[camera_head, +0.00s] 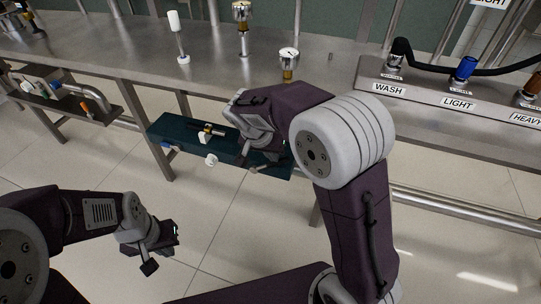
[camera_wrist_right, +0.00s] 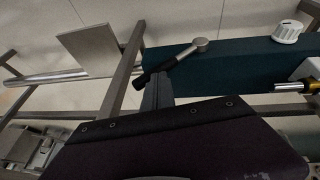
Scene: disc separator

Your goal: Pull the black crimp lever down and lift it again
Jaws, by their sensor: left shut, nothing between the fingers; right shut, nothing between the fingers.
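The crimp lever (camera_wrist_right: 180,59) shows in the right wrist view, with a black grip at its lower left end and a metal hub at its upper right. It slants along the dark teal bench unit (camera_wrist_right: 240,65). My right gripper (camera_wrist_right: 154,90) is shut and empty, its fingers close to the lever's black grip; I cannot tell if they touch. In the head view my right gripper (camera_head: 262,150) is over the right end of the teal unit, and my arm hides much of the lever there. My left gripper (camera_head: 162,252) is shut and empty, low at the left, far from the lever.
A white knob (camera_head: 211,160) sits on the teal unit's front. The steel table (camera_head: 220,75) behind carries a white-topped post (camera_head: 178,38) and gauges (camera_head: 288,66). A valve panel labelled WASH and LIGHT (camera_head: 425,95) stands at right. The floor in front is open.

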